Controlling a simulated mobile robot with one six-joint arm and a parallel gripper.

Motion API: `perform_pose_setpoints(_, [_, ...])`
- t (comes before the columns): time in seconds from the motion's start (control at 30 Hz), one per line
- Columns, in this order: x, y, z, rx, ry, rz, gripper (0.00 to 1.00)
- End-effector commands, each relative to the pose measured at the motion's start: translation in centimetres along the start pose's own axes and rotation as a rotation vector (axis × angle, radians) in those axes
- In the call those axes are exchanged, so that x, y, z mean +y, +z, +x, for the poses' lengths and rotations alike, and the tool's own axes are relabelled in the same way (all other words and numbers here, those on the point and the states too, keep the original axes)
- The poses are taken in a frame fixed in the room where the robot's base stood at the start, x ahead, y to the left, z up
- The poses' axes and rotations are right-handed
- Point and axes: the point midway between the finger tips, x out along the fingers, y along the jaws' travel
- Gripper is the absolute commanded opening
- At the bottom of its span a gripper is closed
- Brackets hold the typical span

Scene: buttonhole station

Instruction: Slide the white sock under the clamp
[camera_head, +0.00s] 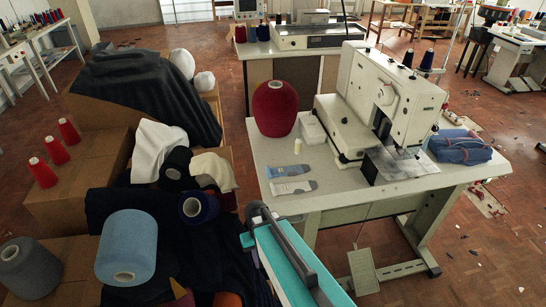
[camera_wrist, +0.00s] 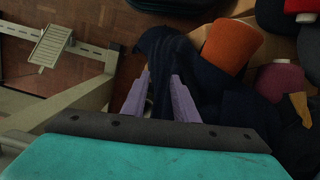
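Two flat, sock-like pieces lie side by side on the left of the machine table: a light bluish one (camera_head: 288,171) and a pale grey-white one (camera_head: 292,187) nearer the front edge. The paler one looks most like the white sock, but I cannot be sure. The cream sewing machine (camera_head: 392,97) stands to their right. Its clamp area (camera_head: 398,160) sits low over the table and is too small to read in detail. In the wrist view my gripper (camera_wrist: 158,98) has its two purple fingers apart, with nothing clearly between them. Dark navy cloth shows beyond them. Neither sock-like piece is in the wrist view.
A red yarn cone (camera_head: 275,108) stands at the table's back left, and folded blue cloth (camera_head: 460,147) lies at its right. Left of the table are boxes, cloth and yarn cones, including a light blue cone (camera_head: 127,247). A pedal (camera_head: 362,271) is below the table.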

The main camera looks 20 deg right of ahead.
Motion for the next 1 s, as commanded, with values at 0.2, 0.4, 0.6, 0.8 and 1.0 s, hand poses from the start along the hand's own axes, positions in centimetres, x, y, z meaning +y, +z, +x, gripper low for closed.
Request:
perform_pose_setpoints(0.2, [0.7, -3.5, -9.5, 0.083, -0.002, 0.012, 0.27])
perform_pose_setpoints(0.4, [1.1, -5.4, -15.1, 0.135, -0.002, 0.019, 0.27])
perform_pose_setpoints(0.6, [1.7, -7.0, -19.3, 0.172, -0.002, 0.028, 0.27])
perform_pose_setpoints(0.8, [4.2, -9.5, -22.2, 0.172, -0.005, 0.065, 0.27])
perform_pose_setpoints(1.0, [7.7, -11.9, -26.6, 0.173, -0.009, 0.112, 0.27])
